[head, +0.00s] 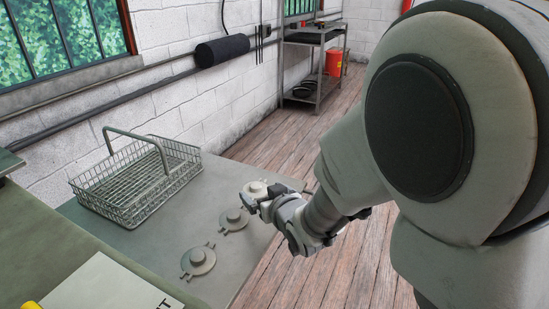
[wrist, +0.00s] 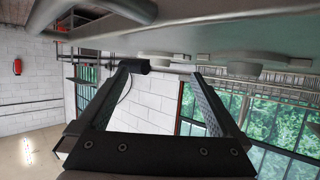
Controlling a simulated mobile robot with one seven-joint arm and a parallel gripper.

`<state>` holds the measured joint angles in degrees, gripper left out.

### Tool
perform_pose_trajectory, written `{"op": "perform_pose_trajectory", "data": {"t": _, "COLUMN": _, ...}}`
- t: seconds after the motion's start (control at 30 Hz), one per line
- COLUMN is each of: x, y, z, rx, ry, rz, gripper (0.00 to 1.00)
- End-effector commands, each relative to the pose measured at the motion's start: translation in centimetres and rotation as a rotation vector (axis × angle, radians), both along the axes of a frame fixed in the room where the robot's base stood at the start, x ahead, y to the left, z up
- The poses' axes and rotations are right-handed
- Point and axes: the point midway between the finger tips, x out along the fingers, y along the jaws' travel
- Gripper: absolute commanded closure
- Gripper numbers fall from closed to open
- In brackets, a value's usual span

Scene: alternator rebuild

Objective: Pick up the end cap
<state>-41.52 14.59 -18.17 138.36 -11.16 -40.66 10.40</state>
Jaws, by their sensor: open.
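Three grey, round, flanged end caps lie in a row on the grey-green bench: a near one (head: 198,262), a middle one (head: 234,220) and a far one (head: 257,186). Each has a raised hub and small side ears. My gripper (head: 260,199) is low over the bench's right side, beside the far cap and partly covering it. In the wrist view my gripper (wrist: 167,72) has its fingers apart with nothing held between them. Flat grey cap shapes, one of them a cap (wrist: 245,69), show edge-on beyond the fingers. Whether a finger touches a cap cannot be told.
A wire basket (head: 122,199) with a raised handle stands at the bench's back left. A white printed sheet (head: 105,285) lies at the front left. The bench's right edge drops to a wooden floor (head: 330,125). A metal shelf (head: 312,65) and orange bucket (head: 334,62) stand far back.

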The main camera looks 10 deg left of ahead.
Motion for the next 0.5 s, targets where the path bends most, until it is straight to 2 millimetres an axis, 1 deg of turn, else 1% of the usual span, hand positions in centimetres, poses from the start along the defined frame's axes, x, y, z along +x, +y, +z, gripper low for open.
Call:
{"op": "perform_pose_trajectory", "data": {"t": 0.1, "x": 1.5, "y": 0.9, "z": -0.9, "rx": -0.002, "ry": -0.001, "rz": 0.001, "gripper": 0.0}}
{"op": "perform_pose_trajectory", "data": {"t": 0.23, "x": 2.9, "y": 1.7, "z": -1.4, "rx": -0.002, "ry": 0.0, "rz": 0.001, "gripper": 0.0}}
{"op": "perform_pose_trajectory", "data": {"t": 0.33, "x": 3.5, "y": 2.0, "z": -1.6, "rx": -0.002, "ry": 0.0, "rz": 0.001, "gripper": 0.0}}
{"op": "perform_pose_trajectory", "data": {"t": 0.5, "x": 3.7, "y": 2.1, "z": -1.6, "rx": -0.001, "ry": -0.001, "rz": -0.001, "gripper": 0.0}}
